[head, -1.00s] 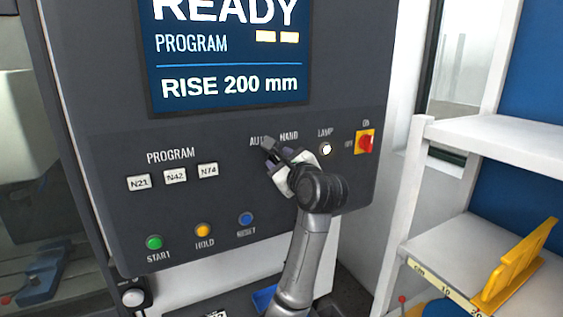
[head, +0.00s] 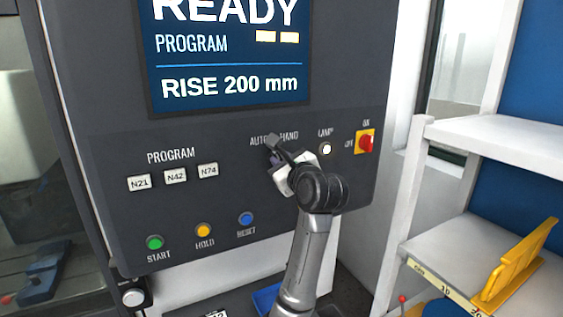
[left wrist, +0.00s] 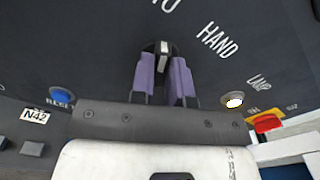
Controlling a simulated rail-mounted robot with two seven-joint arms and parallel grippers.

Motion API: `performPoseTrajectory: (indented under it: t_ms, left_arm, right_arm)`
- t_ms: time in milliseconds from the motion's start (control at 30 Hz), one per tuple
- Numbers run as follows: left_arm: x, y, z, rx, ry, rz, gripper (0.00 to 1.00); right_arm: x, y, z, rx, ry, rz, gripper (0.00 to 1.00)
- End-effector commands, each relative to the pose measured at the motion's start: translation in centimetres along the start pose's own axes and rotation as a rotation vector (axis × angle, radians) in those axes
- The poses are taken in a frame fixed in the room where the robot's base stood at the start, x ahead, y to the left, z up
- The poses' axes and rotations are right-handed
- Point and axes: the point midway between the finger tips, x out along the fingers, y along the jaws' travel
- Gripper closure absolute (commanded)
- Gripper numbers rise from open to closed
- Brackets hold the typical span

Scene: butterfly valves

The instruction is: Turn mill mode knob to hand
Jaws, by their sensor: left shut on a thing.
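The mill mode knob (left wrist: 163,46) is black with a pale stripe and sits between the fingers of my left gripper (left wrist: 163,76) in the left wrist view. The two purple fingers are shut on it from both sides. The stripe runs nearly straight up in that view, between the end of the AUTO label and the HAND label (left wrist: 217,40). In the head view my left gripper (head: 277,151) reaches the panel just under the AUTO and HAND labels; it hides much of the knob. My right gripper is in neither view.
On the panel (head: 110,200), the lamp button (head: 326,149) and red switch (head: 365,142) are close right of the gripper. The blue reset button (head: 246,219) is lower left. White shelves (head: 470,250) with a yellow rack (head: 518,265) stand at the right.

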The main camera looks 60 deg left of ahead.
Motion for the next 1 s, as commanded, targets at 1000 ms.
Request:
performPoseTrajectory:
  t_ms: [1000]
  left_arm:
    - [-0.1,-0.3,0.1,0.841,0.000,0.000,1.00]
  right_arm:
    - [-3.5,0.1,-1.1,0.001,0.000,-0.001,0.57]
